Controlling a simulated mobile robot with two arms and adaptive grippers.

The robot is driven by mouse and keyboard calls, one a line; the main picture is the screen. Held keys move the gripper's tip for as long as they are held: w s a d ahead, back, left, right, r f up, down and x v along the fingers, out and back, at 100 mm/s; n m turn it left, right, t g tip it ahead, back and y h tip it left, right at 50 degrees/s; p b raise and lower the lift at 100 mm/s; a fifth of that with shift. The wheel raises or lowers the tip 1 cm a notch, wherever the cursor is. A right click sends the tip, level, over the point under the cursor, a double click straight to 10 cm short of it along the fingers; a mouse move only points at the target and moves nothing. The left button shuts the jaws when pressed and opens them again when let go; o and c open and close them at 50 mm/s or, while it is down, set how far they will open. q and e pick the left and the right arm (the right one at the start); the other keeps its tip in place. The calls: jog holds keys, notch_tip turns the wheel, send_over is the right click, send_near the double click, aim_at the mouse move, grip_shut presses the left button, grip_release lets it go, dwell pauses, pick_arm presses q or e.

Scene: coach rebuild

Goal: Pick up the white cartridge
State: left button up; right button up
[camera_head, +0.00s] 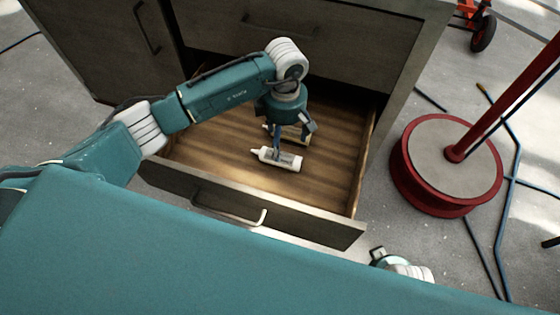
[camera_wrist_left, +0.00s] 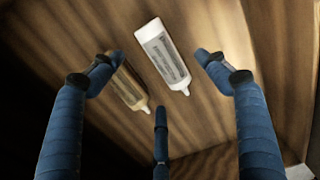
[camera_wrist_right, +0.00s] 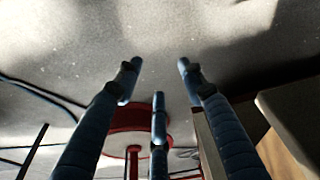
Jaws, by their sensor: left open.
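The white cartridge (camera_head: 277,158) lies on its side on the wooden floor of the open drawer (camera_head: 210,150). In the left wrist view the white cartridge (camera_wrist_left: 163,57) shows dark print and a narrow nozzle. My left gripper (camera_head: 291,140) is open, pointing down into the drawer above the cartridges. In the left wrist view its fingers (camera_wrist_left: 158,72) are spread around the white cartridge in the picture, with no clear contact. My right gripper (camera_wrist_right: 158,65) is open and empty; part of it shows beyond my teal body in the head view (camera_head: 379,254).
A tan cartridge (camera_wrist_left: 128,88) lies beside the white one, partly hidden by my left gripper in the head view. The drawer front with its handle (camera_head: 228,213) stands between my body and the cartridges. A round red base with a pole (camera_head: 446,163) and cables stand at right.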

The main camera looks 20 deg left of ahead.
aim_at(284, 154)
pick_arm(q)
notch_tip(284, 154, down, 3)
jog(key=f, duration=0.1)
jog(key=f+b, duration=0.1)
jog(key=f, duration=0.1)
jog(key=a+f, duration=0.1)
jog(key=f, duration=0.1)
jog(key=shift+w+f, duration=0.15)
jog(key=shift+f, duration=0.35)
jog(key=c, duration=1.5)
pick_arm(e)
jog(key=r, duration=0.5)
jog(key=shift+w+r, duration=0.2)
